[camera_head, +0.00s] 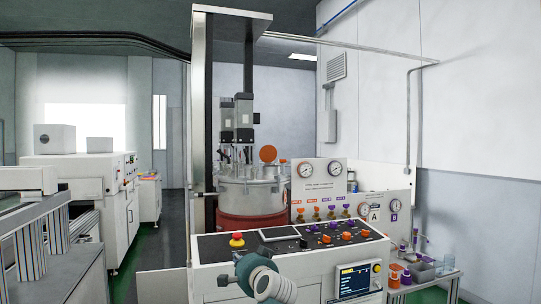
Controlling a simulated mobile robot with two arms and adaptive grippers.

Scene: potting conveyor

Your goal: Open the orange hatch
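The orange hatch (268,154) is a small round disc on top of the metal tank (250,194). It shows as an almost full circle standing up above the tank's lid, so it looks tilted up rather than lying flat. What is under or behind it is hidden. My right gripper (265,278) shows at the bottom centre as a teal and white shape in front of the control panel. It is well below and apart from the hatch. Its fingers cannot be made out. My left gripper is not in view.
The control panel (215,250) with a red emergency button (237,240) and orange and purple knobs lies before the tank. Two gauges stand right of the hatch. A tall metal column (201,110) rises at the tank's left. A small table with containers (422,272) is at right.

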